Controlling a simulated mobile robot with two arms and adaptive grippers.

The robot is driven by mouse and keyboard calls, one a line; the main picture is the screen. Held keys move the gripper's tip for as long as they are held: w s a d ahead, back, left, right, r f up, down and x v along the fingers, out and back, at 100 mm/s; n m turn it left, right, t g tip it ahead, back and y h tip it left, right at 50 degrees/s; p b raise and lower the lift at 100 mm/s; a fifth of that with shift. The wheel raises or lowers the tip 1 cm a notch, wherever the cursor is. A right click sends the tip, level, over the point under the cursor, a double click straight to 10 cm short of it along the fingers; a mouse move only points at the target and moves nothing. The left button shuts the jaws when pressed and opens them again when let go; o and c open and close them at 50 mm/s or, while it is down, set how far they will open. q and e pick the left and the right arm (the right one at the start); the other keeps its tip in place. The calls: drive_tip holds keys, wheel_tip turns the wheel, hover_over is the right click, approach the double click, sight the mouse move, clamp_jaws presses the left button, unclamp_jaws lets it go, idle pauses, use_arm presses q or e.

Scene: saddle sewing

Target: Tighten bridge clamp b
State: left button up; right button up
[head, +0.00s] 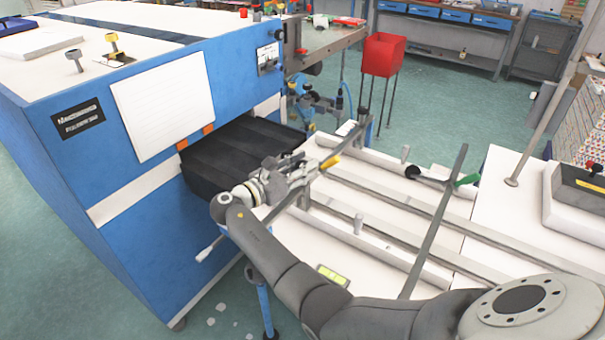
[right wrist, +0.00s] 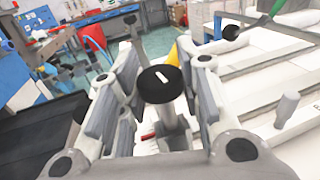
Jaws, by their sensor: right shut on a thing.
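Two bar-shaped bridge clamps lie across the rails of the white bed; no letters are readable on them. The nearer clamp has a yellow handle (head: 330,162), and a black round knob with a white mark (right wrist: 158,84) stands upright on a grey stem. My right gripper (head: 300,175) is at this clamp, with its fingers on both sides of the knob, shut on it. The knob is hidden by the gripper in the head view. The farther clamp bar (head: 434,222) has a green handle (head: 467,180) and a black knob (head: 414,170). My left gripper is not in view.
A blue machine (head: 150,190) with a black belt opening (head: 235,150) stands close left of my right gripper. Light upright pegs (head: 358,224) stand on the bed. A red bin (head: 383,54) stands behind. A white table with a grey box (head: 580,200) is at right.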

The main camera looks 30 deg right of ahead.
drive_tip(key=shift+m+g+b, duration=0.5)
drive_tip(key=shift+m+g, duration=0.1)
drive_tip(key=shift+g, duration=0.4)
drive_tip(key=o, duration=1)
drive_tip(key=shift+a, duration=0.15)
drive_tip(key=a, duration=1.1)
drive_tip(key=shift+s+a, duration=0.15)
drive_tip(key=shift+a, duration=0.2)
